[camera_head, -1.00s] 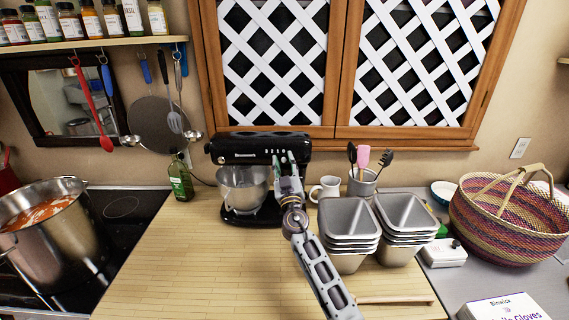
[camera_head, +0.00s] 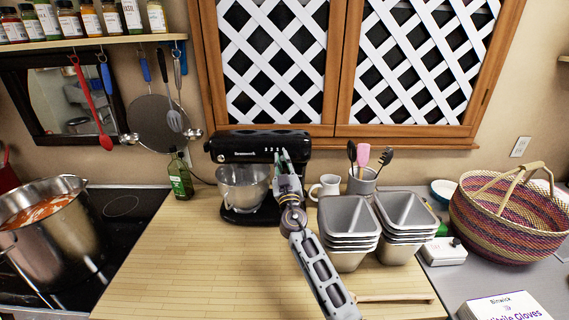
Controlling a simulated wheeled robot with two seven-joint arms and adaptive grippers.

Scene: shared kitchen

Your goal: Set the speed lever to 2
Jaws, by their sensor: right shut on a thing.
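The black stand mixer (camera_head: 235,147) stands at the back of the wooden counter, with its steel bowl (camera_head: 243,184) under the head. A row of small pale speed marks (camera_head: 271,150) shows on the side of the head, too small to read surely. My right gripper (camera_head: 283,160) is at the right part of the mixer head, just by these marks. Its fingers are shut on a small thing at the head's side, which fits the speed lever. The fingers hide the lever, so its setting cannot be read. My left gripper is out of view.
A white mug (camera_head: 326,186), a utensil holder (camera_head: 362,183) and stacked loaf tins (camera_head: 348,218) stand close right of my right arm. A green bottle (camera_head: 180,178) stands left of the mixer. The wooden counter (camera_head: 190,260) in front is clear.

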